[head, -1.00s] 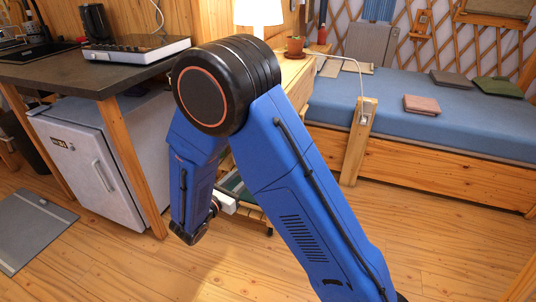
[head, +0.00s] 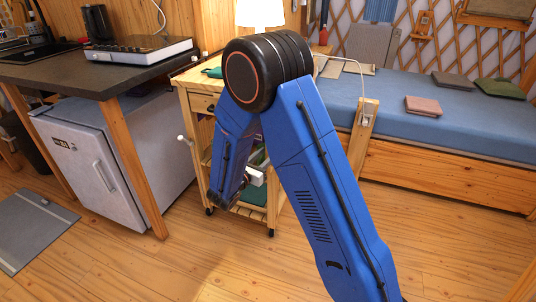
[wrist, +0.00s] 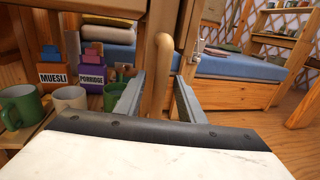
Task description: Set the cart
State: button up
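The wooden cart (head: 196,103) stands beside the counter in the head view, with a drawer, shelves and dark castors; my arm hides much of it. My gripper is mostly hidden there, low in front of the cart's shelves. In the wrist view my gripper (wrist: 160,92) is open, its two grey fingers either side of an upright, round-topped wooden bar (wrist: 160,65); contact is not clear. On a wooden shelf at left are a MUESLI box (wrist: 56,78), a PORRIDGE box (wrist: 92,80), a green mug (wrist: 20,105) and a pale mug (wrist: 70,98).
The counter (head: 60,70) with a fridge (head: 110,150) beneath is left of the cart. A bed (head: 440,115) with folded cloths is at right. A lamp (head: 260,12) stands behind my arm. The wooden floor (head: 130,265) in front is clear.

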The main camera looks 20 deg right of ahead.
jog(key=shift+w+d, duration=0.5)
jog(key=shift+d, duration=0.05)
grip_shut()
